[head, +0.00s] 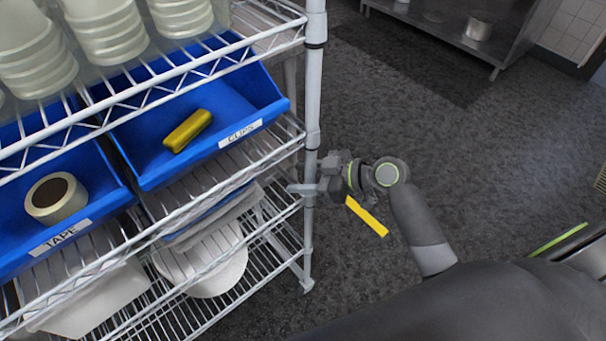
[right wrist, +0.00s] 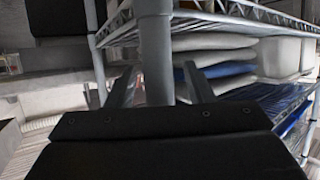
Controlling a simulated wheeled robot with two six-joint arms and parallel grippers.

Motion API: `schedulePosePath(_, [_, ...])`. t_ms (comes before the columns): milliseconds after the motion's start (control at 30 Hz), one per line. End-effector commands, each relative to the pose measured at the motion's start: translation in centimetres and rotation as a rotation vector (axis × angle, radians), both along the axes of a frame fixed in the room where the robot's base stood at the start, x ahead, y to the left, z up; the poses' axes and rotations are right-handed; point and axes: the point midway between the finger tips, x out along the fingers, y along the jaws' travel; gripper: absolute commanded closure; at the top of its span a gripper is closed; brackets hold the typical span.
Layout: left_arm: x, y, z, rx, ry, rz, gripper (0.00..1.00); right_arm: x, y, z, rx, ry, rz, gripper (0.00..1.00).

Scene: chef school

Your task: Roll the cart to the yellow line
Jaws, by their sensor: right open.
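The cart (head: 313,95) is a wire-shelf rack with light grey posts, filling the left of the head view. My right gripper (head: 305,188) is at its near right corner post. In the right wrist view the post (right wrist: 156,55) stands between the two spread fingers (right wrist: 158,88), which are open around it; I cannot tell whether they touch it. A short yellow line (head: 368,217) lies on the dark floor just right of the post, partly behind my right arm. My left gripper is out of view.
The cart carries stacked clear containers (head: 110,30), blue bins (head: 265,88) labelled cups and tape, folded cloths (head: 215,215) and white tubs (head: 215,275). A metal table (head: 460,40) with a pot (head: 478,28) stands at the back right. The dark floor (head: 500,150) right of the cart is clear.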

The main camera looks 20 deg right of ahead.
Motion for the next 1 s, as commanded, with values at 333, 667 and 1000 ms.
schedulePosePath(333, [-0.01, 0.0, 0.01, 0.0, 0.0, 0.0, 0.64, 0.09, 0.13, -0.04, 0.001, -0.001, 0.0, 0.55])
schedulePosePath(667, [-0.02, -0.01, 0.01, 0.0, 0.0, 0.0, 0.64, 0.08, 0.11, -0.03, 0.001, -0.001, 0.0, 0.98])
schedulePosePath(1000, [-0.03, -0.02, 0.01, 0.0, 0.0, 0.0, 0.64, 0.08, 0.11, -0.02, 0.001, -0.001, 0.0, 1.0])
